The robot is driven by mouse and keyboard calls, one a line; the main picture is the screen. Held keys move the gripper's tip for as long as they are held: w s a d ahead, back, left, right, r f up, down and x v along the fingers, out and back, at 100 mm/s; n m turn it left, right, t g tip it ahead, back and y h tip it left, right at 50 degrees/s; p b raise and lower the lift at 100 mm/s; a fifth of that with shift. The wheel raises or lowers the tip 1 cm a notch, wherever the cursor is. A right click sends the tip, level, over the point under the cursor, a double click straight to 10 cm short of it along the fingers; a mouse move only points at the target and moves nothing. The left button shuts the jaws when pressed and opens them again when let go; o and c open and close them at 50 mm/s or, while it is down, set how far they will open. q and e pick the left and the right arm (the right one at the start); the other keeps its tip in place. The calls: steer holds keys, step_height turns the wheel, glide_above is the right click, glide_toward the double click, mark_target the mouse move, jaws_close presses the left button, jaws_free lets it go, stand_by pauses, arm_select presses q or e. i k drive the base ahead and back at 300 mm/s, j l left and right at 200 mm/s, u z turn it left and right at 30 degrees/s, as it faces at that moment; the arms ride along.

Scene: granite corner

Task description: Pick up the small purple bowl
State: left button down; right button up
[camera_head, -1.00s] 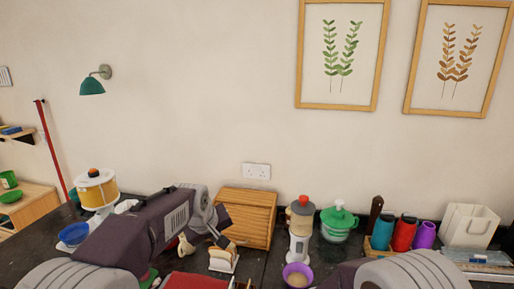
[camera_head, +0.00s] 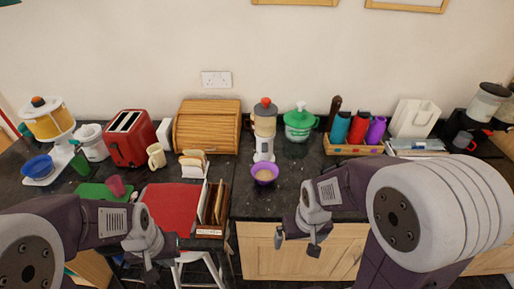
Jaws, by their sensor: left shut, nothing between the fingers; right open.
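My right gripper (camera_head: 297,244) is open and empty, in front of the counter edge, below and a little right of the bowl in the picture. It is apart from the bowl. My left gripper (camera_head: 151,268) is shut and empty at the lower left, in front of the counter and well away from the bowl.
A white and beige blender-like appliance (camera_head: 264,145) stands right behind the bowl. A wooden rack with papers (camera_head: 211,233) and a red mat (camera_head: 172,208) lie to the left. A green-lidded jar (camera_head: 299,124) stands behind right. The counter right of the bowl is clear.

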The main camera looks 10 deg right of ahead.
mark_target(264, 172)
steer(key=i+l+u, duration=0.1)
steer(key=l+u, duration=0.2)
steer(key=u, duration=0.15)
steer(key=l+u, duration=0.7)
steer(key=u, duration=0.15)
steer(key=l+u, duration=0.4)
